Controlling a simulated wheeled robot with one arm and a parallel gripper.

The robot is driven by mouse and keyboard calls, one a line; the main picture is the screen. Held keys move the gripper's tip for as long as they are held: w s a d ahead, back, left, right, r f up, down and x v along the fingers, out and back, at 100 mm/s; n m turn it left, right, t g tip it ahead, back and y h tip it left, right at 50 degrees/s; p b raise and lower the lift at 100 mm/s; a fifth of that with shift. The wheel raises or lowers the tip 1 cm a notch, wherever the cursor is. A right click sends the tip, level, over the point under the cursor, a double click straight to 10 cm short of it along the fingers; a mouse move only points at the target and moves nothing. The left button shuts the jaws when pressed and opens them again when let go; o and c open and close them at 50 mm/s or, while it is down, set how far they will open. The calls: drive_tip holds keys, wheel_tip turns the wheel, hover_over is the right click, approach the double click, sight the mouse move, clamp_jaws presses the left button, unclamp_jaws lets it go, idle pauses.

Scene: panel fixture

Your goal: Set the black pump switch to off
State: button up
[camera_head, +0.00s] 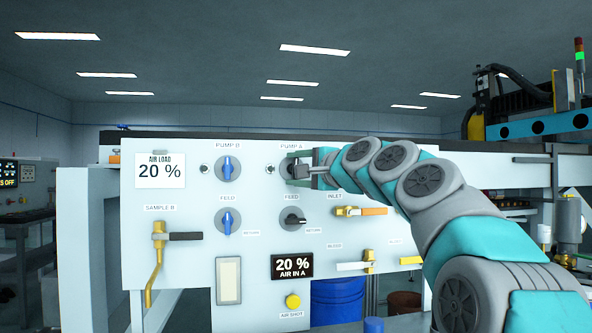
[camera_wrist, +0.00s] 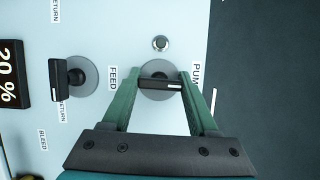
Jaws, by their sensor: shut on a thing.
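The black pump switch (camera_wrist: 158,84) sits on a grey round plate under the PUMP A label. In the wrist view its bar lies lengthwise between the fingers, with its white mark at the end nearest the PUMP lettering. My gripper (camera_wrist: 160,78) has a green finger on either side of the bar and is shut on it. In the head view my gripper (camera_head: 312,171) reaches the switch from the right and hides much of it. The switch's plate (camera_head: 292,159) shows only partly there.
Left of it is the blue pump B switch (camera_head: 227,169). Below are the black feed knob (camera_head: 294,219) and the orange-handled inlet valve (camera_head: 361,211). A small round metal fitting (camera_wrist: 160,43) sits beside the switch. A display (camera_head: 292,266) reads 20 % AIR IN A.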

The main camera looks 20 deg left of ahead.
drive_tip(key=shift+a+f+n, duration=0.1)
drive_tip(key=shift+n, duration=0.2)
drive_tip(key=o, duration=1.4)
drive_tip(key=shift+s, duration=0.1)
drive_tip(key=b+v, duration=0.1)
drive_tip(key=v, duration=0.7)
drive_tip(key=shift+b, duration=0.3)
